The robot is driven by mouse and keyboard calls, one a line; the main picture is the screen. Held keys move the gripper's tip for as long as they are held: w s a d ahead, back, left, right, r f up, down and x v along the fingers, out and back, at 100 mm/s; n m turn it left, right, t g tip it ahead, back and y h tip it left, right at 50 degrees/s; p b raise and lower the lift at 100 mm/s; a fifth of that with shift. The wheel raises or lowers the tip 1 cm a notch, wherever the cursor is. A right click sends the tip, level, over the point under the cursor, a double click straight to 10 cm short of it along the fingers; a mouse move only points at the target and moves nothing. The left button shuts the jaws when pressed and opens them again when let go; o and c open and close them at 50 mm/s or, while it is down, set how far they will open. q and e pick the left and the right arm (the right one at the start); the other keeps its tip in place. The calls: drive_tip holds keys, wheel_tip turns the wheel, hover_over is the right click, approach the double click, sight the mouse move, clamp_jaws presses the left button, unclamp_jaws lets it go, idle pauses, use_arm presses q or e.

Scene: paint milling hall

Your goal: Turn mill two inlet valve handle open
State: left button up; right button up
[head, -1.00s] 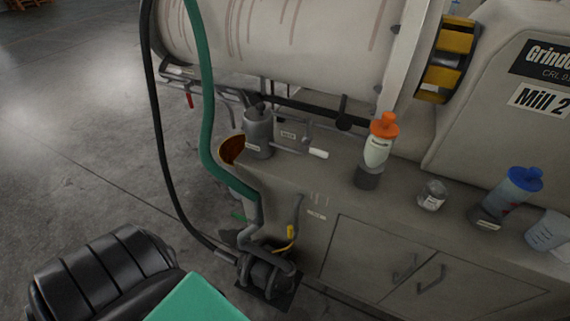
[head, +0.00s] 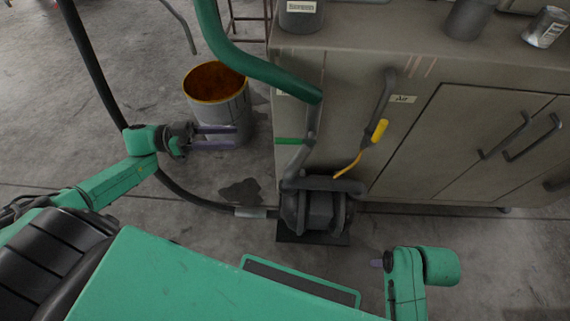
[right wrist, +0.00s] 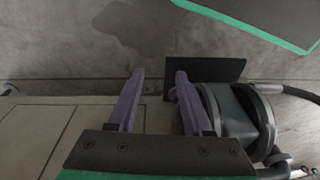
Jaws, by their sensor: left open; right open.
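A small green lever handle (head: 289,141) sticks out sideways to the left from a grey pipe (head: 300,158) at the cabinet's left corner. A yellow-gripped handle (head: 379,130) hangs from another pipe beside a label reading "Air". I cannot read a label at the green handle. My left gripper (head: 236,135) is open and empty, left of the green handle and in front of the rusty bucket in the picture. My right gripper (head: 376,264) is low, right of the pump. In the right wrist view it is open and empty (right wrist: 159,76).
A black pump (head: 318,208) stands on the floor below the pipes; it also shows in the right wrist view (right wrist: 240,110). A thick green hose (head: 250,66), a black hose (head: 92,75) and a rusty-topped bucket (head: 222,108) are nearby. The cabinet (head: 430,100) fills the right.

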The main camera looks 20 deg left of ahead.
sight(285, 139)
use_arm(q)
drive_tip(key=shift+g, duration=0.6)
drive_tip(key=x, duration=0.5)
drive_tip(key=r+x, duration=0.1)
drive_tip(key=x, duration=0.4)
drive_tip(key=s+x, duration=0.1)
drive_tip(key=x, duration=0.3)
drive_tip(key=shift+d+r+b, duration=0.15)
drive_tip(key=shift+d+b, duration=0.15)
drive_tip(key=shift+d, duration=0.25)
clamp_jaws()
use_arm(e)
drive_tip(key=r, duration=0.4)
drive_tip(key=shift+s+r, duration=0.15)
drive_tip(key=shift+s, duration=0.2)
use_arm(q)
drive_tip(key=shift+m, duration=0.3)
